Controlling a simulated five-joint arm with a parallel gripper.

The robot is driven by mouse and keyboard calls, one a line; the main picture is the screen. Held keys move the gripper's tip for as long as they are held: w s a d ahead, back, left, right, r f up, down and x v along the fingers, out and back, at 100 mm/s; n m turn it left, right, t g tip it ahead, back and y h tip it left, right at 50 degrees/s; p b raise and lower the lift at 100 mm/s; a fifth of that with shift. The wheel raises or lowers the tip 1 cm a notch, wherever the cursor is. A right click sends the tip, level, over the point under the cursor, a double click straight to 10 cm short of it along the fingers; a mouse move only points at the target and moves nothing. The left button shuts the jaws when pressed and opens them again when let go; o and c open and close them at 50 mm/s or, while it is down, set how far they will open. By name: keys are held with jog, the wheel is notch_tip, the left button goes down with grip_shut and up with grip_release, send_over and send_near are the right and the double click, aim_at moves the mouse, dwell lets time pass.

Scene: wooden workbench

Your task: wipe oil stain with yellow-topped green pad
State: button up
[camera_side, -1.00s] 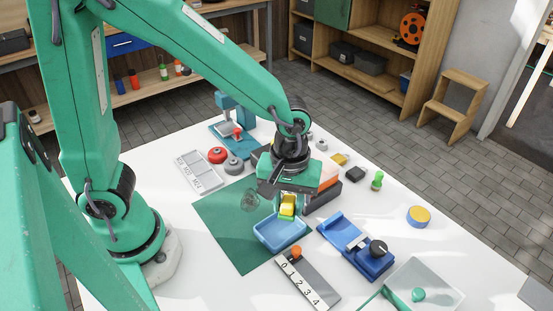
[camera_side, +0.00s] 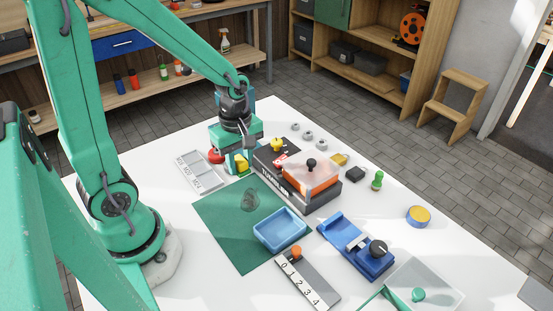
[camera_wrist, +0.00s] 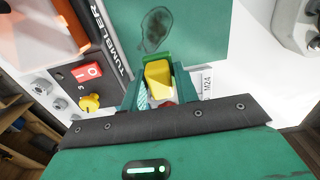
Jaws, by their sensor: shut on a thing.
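My gripper (camera_side: 240,166) is shut on the yellow-topped green pad (camera_side: 242,161), which also shows between the fingers in the wrist view (camera_wrist: 158,76). Its green edge (camera_wrist: 151,57) shows beyond the yellow top. The gripper is just beyond the back corner of the green mat (camera_side: 222,228), beside the tumbler machine. The dark oil stain (camera_side: 250,200) is on the mat's back part, nearer the camera than the pad; it also shows at the top of the wrist view (camera_wrist: 155,29). The pad and the stain are apart. I cannot tell the pad's exact height.
The black and orange tumbler (camera_side: 311,178) stands close to the right of my gripper. A labelled grey tray (camera_side: 199,172) and a red knob (camera_side: 216,157) are at its left. An empty blue tray (camera_side: 281,230) sits on the mat's right edge. The mat's front part is clear.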

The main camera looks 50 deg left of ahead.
jog(key=shift+s+a+n, duration=0.15)
jog(key=shift+a+n, duration=0.25)
jog(key=shift+a, duration=0.05)
jog(key=shift+f, duration=0.1)
